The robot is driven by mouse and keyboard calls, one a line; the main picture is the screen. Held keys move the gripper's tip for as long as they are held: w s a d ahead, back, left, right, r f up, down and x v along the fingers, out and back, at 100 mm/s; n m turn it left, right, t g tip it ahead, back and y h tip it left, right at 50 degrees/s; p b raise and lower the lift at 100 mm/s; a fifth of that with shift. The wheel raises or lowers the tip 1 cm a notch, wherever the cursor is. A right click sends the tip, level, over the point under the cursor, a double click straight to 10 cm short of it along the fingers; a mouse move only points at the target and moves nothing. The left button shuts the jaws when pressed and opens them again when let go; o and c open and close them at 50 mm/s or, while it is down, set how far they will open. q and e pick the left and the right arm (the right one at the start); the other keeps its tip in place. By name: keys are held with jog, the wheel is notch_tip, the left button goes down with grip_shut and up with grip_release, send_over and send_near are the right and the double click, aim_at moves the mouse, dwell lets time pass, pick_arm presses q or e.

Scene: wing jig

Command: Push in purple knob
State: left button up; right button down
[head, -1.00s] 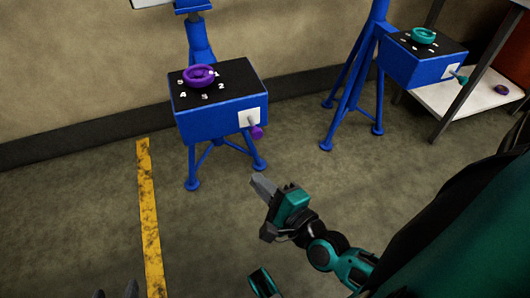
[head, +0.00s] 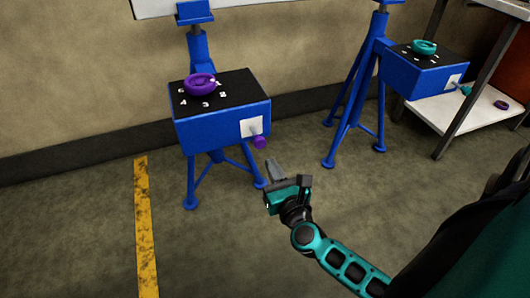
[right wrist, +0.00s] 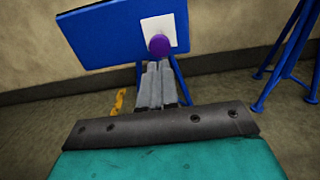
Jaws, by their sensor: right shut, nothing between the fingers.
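The purple knob (head: 259,142) sticks out on a short grey rod from a white plate (head: 251,127) on the side of the blue box (head: 222,126). In the right wrist view the purple knob (right wrist: 159,45) shows just beyond my fingertips, at the top centre. My right gripper (head: 273,166) is shut and empty, below and slightly right of the knob in the head view. Its closed fingers (right wrist: 157,72) point toward the knob, and a gap shows between them in the head view. A purple ring dial (head: 200,85) sits on the box's black numbered top. My left gripper is out of view.
A second blue stand with a box (head: 420,75), a teal dial (head: 424,47) and a teal knob (head: 466,91) stands at the right. A shelf (head: 470,112) is beside it. A yellow floor stripe (head: 145,225) runs at the left. The floor between the stands is clear.

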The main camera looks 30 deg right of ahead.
aim_at(261, 144)
jog(key=x, duration=0.5)
jog(key=shift+w, duration=0.4)
jog(key=shift+w+d, duration=0.1)
jog(key=b+x, duration=0.1)
jog(key=x, duration=0.2)
jog(key=shift+w+r, duration=0.2)
jog(key=shift+r, duration=0.05)
